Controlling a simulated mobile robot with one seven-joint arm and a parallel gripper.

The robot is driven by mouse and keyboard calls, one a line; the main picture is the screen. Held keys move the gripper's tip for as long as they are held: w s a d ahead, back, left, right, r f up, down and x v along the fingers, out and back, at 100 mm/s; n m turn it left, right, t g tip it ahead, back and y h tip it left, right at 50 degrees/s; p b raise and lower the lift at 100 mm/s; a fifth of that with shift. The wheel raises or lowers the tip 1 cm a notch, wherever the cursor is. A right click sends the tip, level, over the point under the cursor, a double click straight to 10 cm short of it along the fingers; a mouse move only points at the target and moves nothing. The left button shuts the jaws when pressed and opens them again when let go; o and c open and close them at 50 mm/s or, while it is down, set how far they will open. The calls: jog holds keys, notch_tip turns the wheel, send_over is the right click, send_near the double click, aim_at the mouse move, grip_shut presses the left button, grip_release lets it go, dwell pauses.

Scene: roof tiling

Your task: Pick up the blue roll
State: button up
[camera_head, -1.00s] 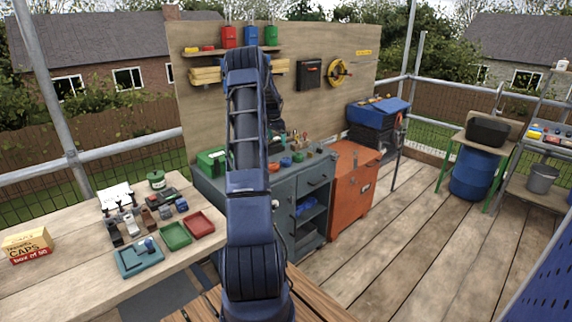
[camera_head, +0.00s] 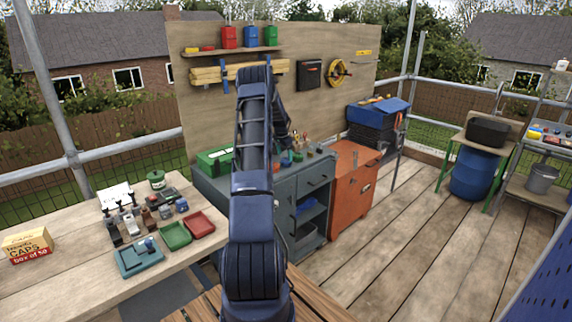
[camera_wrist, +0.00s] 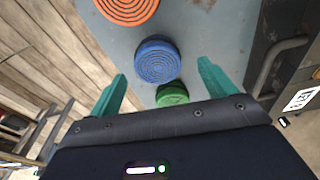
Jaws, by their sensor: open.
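In the wrist view the blue roll (camera_wrist: 158,62) is a round coil seen from above. It lies on a grey bench top (camera_wrist: 195,30). My gripper (camera_wrist: 163,69) is open, with one teal finger to each side of the blue roll in the picture. The fingers appear apart from the roll, and the height gap cannot be judged. A green roll (camera_wrist: 172,95) sits just below the blue one, partly hidden by my gripper body. An orange roll (camera_wrist: 127,8) is cut off at the top edge. In the head view my arm hides the gripper.
The grey workbench (camera_head: 312,180) stands beside an orange cabinet (camera_head: 355,190). A dark case with a handle (camera_wrist: 285,60) is at the right in the wrist view. A wooden table (camera_head: 60,285) with trays is at the left.

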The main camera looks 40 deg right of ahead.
aim_at(286, 159)
jog(key=f, duration=0.4)
jog(key=shift+s+d, duration=0.2)
jog(key=shift+d, duration=0.15)
jog(key=c, duration=1.1)
jog(key=shift+r, duration=0.1)
